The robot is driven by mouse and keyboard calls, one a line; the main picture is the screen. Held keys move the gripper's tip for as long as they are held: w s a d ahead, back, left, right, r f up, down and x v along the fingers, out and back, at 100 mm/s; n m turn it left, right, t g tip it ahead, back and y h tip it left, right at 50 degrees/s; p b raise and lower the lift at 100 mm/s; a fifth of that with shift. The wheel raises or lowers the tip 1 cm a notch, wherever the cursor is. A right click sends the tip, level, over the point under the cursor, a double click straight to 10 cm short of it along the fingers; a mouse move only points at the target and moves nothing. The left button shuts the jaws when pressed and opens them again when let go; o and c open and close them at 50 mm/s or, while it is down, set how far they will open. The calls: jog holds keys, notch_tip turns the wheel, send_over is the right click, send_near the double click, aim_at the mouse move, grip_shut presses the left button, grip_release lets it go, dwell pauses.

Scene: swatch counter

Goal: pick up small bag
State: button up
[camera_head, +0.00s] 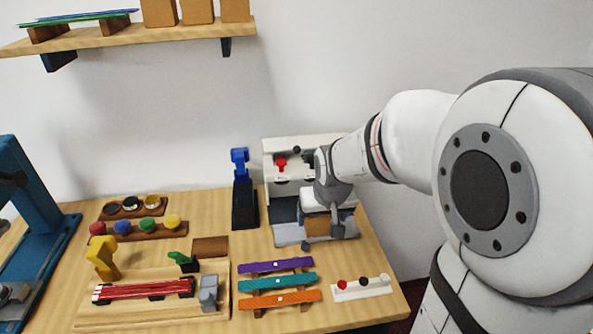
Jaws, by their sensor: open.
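A small tan-brown bag-like block (317,225) sits on a grey tray (288,236) at the front of a white machine on the wooden counter. It looks like the small bag, but its details are too small to be sure. My gripper (322,238) is open above it, pointing down, with one finger to the left front and one to the right of the brown block. My gripper body hides the block's top. I cannot tell whether the fingers touch it.
The white machine (280,150) with a red knob stands behind. A blue-and-black stand (243,195) is to its left. Purple, teal and orange strips (276,281) and a white button panel (362,289) lie in front. A wooden shelf (130,38) hangs at the upper left.

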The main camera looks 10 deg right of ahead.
aim_at(316, 218)
jog(key=shift+t, duration=0.3)
jog(key=shift+w+d+f+p, duration=0.1)
jog(key=shift+w+f+p, duration=0.2)
jog(key=shift+w+f, duration=1.8)
jog(key=shift+w+d+f+p, duration=0.1)
jog(key=shift+w+f+p, duration=0.2)
jog(key=shift+w+f, duration=1.8)
jog(key=shift+s+f, duration=0.25)
jog(key=shift+s, duration=0.05)
jog(key=shift+c, duration=0.2)
jog(key=c, duration=1.1)
notch_tip(316, 218, up, 10)
jog(key=shift+r, duration=0.1)
